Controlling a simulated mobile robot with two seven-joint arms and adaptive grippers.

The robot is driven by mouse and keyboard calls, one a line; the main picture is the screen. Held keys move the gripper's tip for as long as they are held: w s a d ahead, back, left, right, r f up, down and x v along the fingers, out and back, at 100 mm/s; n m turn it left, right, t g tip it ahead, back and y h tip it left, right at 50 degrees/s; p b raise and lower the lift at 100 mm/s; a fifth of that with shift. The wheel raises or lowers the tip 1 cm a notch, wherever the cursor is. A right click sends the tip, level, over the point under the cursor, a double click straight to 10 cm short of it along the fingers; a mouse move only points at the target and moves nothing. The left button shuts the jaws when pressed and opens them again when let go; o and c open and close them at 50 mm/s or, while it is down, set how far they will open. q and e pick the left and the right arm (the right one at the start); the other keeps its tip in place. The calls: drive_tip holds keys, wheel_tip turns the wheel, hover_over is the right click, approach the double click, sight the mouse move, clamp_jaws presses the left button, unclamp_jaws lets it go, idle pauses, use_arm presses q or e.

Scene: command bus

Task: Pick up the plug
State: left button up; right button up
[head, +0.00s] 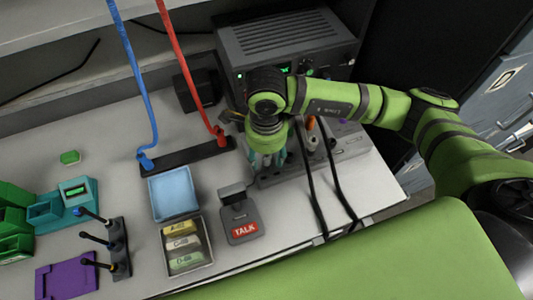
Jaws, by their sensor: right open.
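My right gripper (266,160) reaches in from the right and points down over the left part of a grey socket strip (346,146). Its fingers are open, and the wrist hides much of what lies below. Just right of it, a grey plug-like piece (310,141) with an orange-brown top stands at the strip. Two black cords (345,204) run from this area over the table's front edge. I cannot tell whether a plug is between the fingers. My left gripper is not in view.
A grey radio unit (285,45) stands behind the gripper. Blue (136,70) and red (180,70) cords rise from a dark strip (185,156). A TALK switch (240,217), blue tray (173,193) and tray of labelled blocks (207,257) sit to the left.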

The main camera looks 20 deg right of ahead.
drive_tip(key=c, duration=1)
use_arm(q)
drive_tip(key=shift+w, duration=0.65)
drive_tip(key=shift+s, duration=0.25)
use_arm(e)
drive_tip(key=shift+r, duration=0.1)
